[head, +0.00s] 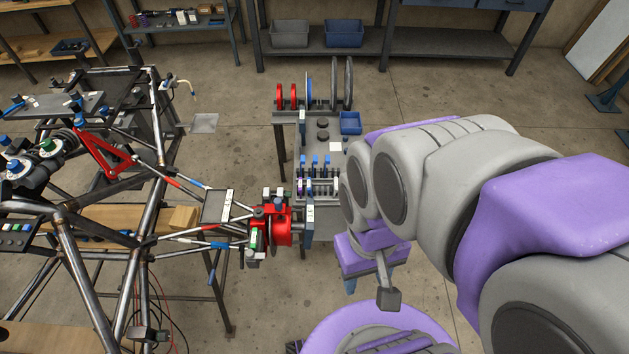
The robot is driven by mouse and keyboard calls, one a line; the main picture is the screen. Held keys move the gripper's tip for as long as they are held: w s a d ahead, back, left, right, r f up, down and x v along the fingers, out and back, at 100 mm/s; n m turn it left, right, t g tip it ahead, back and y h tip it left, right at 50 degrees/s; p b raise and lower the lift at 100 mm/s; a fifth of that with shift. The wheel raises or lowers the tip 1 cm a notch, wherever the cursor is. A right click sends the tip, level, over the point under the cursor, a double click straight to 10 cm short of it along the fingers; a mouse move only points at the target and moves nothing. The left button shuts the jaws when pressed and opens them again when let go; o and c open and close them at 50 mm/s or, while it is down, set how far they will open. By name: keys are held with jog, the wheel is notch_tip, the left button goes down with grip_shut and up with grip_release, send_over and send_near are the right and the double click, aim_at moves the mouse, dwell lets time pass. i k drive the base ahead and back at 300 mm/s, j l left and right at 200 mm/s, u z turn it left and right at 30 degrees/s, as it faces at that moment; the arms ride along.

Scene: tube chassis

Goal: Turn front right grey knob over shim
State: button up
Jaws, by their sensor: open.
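The tube chassis (85,255) fills the left of the head view. At its near right corner, bar links run out to a red hub assembly (283,232) with small blue, green and dark parts around it. A small grey piece (252,256) sits low on the hub's left side. I cannot tell which part is the grey knob, and the shim is too small to make out. My gripper (369,292) is open and empty, pointing down over the floor to the right of the hub, apart from it.
A parts cart (322,150) with upright discs, a blue bin (350,123) and small bottles stands behind the hub. Shelving with bins (290,33) lines the back wall.

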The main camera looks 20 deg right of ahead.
aim_at(250, 254)
jog(key=u, duration=0.65)
